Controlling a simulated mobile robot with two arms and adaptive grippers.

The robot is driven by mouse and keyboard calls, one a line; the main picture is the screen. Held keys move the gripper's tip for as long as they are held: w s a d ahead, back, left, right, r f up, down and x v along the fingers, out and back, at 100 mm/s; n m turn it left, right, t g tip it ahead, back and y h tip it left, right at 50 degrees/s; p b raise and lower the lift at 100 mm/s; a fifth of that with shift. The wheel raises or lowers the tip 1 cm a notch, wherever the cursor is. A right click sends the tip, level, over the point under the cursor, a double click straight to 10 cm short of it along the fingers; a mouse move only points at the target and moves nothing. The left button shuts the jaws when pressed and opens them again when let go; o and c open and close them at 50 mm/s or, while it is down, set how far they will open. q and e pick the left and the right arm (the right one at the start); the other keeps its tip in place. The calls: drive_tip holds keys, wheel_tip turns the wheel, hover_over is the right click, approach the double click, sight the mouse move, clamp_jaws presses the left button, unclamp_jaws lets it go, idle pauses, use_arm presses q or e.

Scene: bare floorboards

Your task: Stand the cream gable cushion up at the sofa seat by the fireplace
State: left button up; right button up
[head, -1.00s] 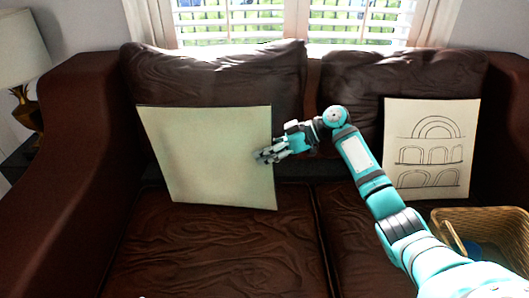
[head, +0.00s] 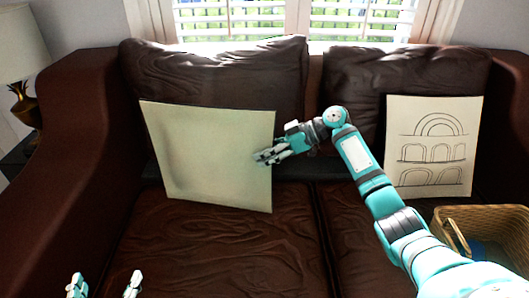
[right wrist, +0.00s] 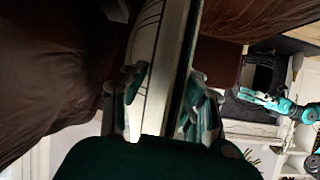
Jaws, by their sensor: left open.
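The cream cushion (head: 208,165), a thin square panel, stands tilted on the left sofa seat, leaning toward the back cushion. Its plain face is toward me. In the right wrist view its edge (right wrist: 165,85) runs between the fingers, with dark lines on one face; the full drawing is hidden. My right gripper (head: 265,157) is at the cushion's right edge, shut on it, with fingers on both faces, also in the right wrist view (right wrist: 163,105). My left gripper (head: 104,284) is open and empty at the bottom left, in front of the seat.
The brown leather sofa (head: 200,255) has a second seat at right, where a cream cushion with drawn arches (head: 433,147) stands. A wicker basket (head: 485,219) is at lower right. A lamp (head: 22,60) stands beyond the left armrest. The left seat's front is clear.

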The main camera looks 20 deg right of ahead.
drive_tip(key=shift+o, duration=0.8)
drive_tip(key=shift+r, duration=0.15)
